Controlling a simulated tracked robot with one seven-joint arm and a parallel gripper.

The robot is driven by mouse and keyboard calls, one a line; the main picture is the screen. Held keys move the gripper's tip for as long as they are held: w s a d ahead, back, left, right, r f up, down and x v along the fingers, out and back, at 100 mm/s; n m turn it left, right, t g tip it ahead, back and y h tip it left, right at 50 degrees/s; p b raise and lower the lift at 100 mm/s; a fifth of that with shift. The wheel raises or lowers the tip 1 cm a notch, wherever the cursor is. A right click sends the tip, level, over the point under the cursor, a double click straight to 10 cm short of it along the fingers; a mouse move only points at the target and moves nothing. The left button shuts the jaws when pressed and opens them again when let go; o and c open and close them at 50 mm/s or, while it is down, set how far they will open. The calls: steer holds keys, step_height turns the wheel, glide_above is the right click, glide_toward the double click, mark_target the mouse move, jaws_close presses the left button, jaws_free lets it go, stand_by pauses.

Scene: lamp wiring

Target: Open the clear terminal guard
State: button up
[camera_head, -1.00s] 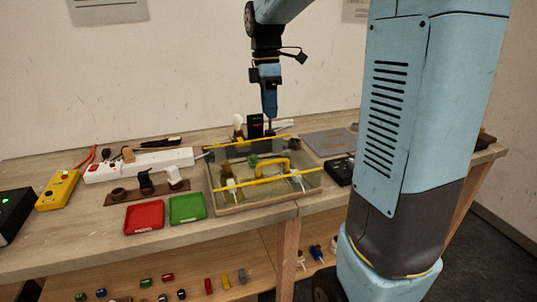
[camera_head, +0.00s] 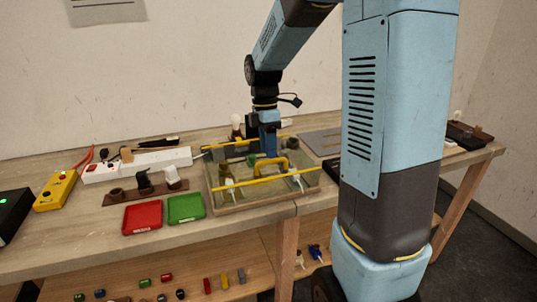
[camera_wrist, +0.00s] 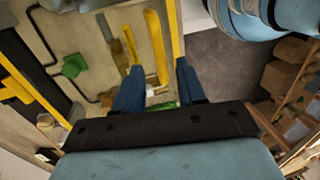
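The clear terminal guard has yellow edge strips (camera_head: 262,181) and lies flat over a shallow wooden-rimmed tray on the bench. Its yellow handle (camera_head: 291,163) stands up from the middle in the head view. The handle also shows in the wrist view (camera_wrist: 155,45), running up from between my fingers. My gripper (camera_head: 268,152) points down at the guard, just behind the handle. In the wrist view its two blue fingers (camera_wrist: 158,84) are spread apart with nothing clamped between them. I cannot tell whether either finger touches the handle.
A red tray (camera_head: 142,218) and a green tray (camera_head: 186,208) lie left of the guard. A white power strip (camera_head: 150,161) and a yellow meter (camera_head: 56,190) are further left. A light bulb (camera_head: 236,124) stands behind the guard. A grey mat (camera_head: 322,142) lies to its right.

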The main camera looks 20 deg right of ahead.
steer(key=shift+s+f, duration=0.25)
steer(key=shift+f, duration=1)
jaws_close()
steer(key=shift+r, duration=0.1)
